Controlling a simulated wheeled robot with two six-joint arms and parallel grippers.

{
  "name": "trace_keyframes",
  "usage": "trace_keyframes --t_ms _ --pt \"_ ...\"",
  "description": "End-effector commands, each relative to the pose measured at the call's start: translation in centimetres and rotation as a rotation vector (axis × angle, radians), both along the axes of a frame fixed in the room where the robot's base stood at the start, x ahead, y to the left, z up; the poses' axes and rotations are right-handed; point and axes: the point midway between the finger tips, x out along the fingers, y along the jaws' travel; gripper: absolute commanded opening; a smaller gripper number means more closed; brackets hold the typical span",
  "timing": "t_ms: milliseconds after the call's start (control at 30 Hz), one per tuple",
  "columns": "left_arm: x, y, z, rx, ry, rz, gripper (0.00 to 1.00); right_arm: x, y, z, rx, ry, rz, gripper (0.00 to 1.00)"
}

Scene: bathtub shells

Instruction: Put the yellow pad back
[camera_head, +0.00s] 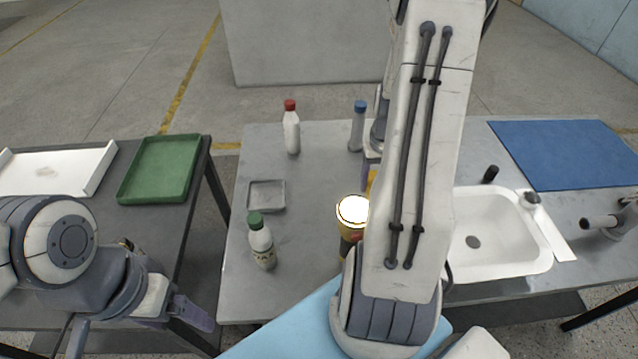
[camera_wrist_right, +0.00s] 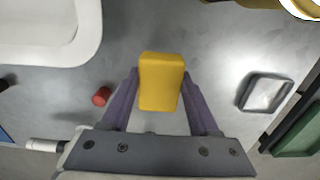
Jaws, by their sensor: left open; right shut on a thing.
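The yellow pad (camera_wrist_right: 160,82) is a small rounded block between the two purple fingers of my right gripper (camera_wrist_right: 162,95), which is shut on it. The right wrist view shows it above the grey table; its height is hard to tell. In the head view only a yellow sliver of the pad (camera_head: 372,181) shows beside my right arm, which hides the rest. My left gripper (camera_head: 196,314) is open and empty at the lower left, in front of the grey table. A small grey square tray (camera_head: 266,195) lies on the table; its inside looks empty.
A yellow-black torch (camera_head: 351,236) with a bright top stands near my right arm. A green-capped bottle (camera_head: 262,243), red-capped bottle (camera_head: 292,134) and blue-capped bottle (camera_head: 357,130) stand around the table. A sink (camera_head: 495,255) is at right. A red cylinder (camera_wrist_right: 102,96) is near the pad.

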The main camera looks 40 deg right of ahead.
Motion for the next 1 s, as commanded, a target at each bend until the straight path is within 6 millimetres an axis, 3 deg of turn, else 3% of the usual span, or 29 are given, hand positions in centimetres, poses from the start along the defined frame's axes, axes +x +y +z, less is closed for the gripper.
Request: trace_keyframes --t_ms 167,400,600,767,1000 --pt "0.0 0.0 0.3 0.000 0.000 0.000 0.83 1.6 0.6 -0.9 0.001 0.002 0.005 0.17" --pt "0.0 0.0 1.4 0.000 0.000 0.000 0.83 6.9 2.7 -4.1 0.002 0.003 0.010 0.17" --pt "0.0 0.0 2.1 0.000 0.000 0.000 0.83 10.2 3.6 -6.3 0.001 0.001 0.004 0.17" --pt "0.0 0.0 2.3 0.000 0.000 0.000 0.83 11.1 3.8 -7.1 0.000 0.000 0.001 0.17" --pt "0.0 0.0 3.2 0.000 0.000 0.000 0.83 11.0 3.8 -10.2 0.001 0.002 -0.002 0.17"
